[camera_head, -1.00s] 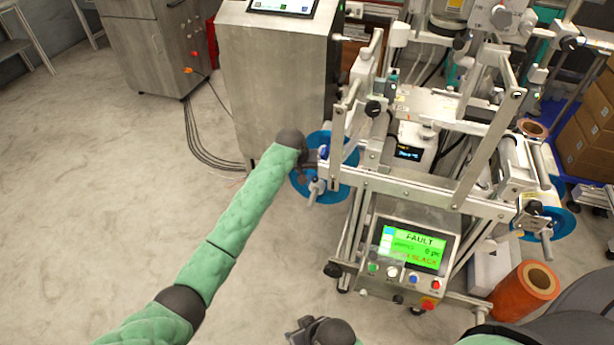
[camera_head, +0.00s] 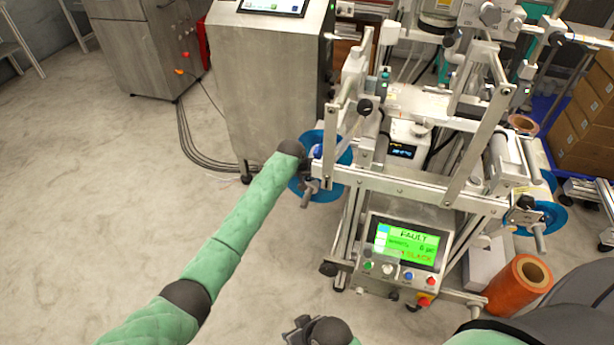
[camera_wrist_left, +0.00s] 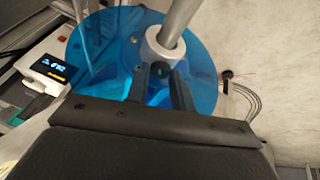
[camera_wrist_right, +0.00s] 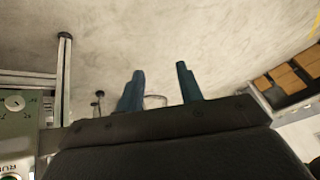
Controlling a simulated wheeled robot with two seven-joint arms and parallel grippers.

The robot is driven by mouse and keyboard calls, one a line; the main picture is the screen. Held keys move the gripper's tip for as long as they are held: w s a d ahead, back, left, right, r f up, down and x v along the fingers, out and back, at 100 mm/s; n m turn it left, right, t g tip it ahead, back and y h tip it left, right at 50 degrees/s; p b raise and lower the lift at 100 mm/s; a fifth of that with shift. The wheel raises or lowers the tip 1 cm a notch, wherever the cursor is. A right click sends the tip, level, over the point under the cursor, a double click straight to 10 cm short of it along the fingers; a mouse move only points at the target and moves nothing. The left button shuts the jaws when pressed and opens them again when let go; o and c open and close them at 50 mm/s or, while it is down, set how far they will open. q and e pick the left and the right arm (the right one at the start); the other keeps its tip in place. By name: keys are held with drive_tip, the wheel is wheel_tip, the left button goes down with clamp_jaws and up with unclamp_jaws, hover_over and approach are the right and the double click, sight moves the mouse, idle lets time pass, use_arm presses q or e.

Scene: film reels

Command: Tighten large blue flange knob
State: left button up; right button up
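A large translucent blue flange (camera_head: 323,190) sits at the left side of the machine. It fills much of the left wrist view (camera_wrist_left: 90,50). A pale collar (camera_wrist_left: 160,48) on a metal shaft stands at its middle. A small dark knob (camera_wrist_left: 157,70) shows at the collar's near side. My left gripper (camera_wrist_left: 158,72) is at this knob, with one finger on each side; whether the fingers press on it I cannot tell. In the head view its fingers are largely hidden at the flange. My right gripper (camera_wrist_right: 160,78) is open and empty, low in the head view (camera_head: 298,330).
The machine's screen (camera_head: 407,246) reads FAULT, above a row of buttons. A steel cabinet (camera_head: 265,90) stands behind my left arm. Another blue flange (camera_head: 545,215) and an orange roll (camera_head: 518,285) are on the right. The floor at left is clear.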

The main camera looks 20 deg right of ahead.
use_arm(q)
clamp_jaws()
drive_tip(key=shift+a+m, duration=0.1)
drive_tip(key=shift+m, duration=0.2)
drive_tip(key=shift+m+p, duration=0.35)
drive_tip(key=shift+m, duration=0.25)
drive_tip(key=shift+m+g+h, duration=0.4)
drive_tip(key=shift+m+h, duration=0.1)
drive_tip(key=shift+m, duration=0.1)
use_arm(e)
drive_tip(key=shift+s+d+r, duration=0.1)
drive_tip(key=shift+r, duration=0.85)
drive_tip(key=shift+s+d+r, duration=0.1)
drive_tip(key=shift+r, duration=0.8)
use_arm(q)
drive_tip(key=o, duration=0.6)
unclamp_jaws()
drive_tip(key=shift+v, duration=3.85)
use_arm(e)
drive_tip(key=shift+w+f, duration=0.1)
drive_tip(key=shift+f, duration=0.35)
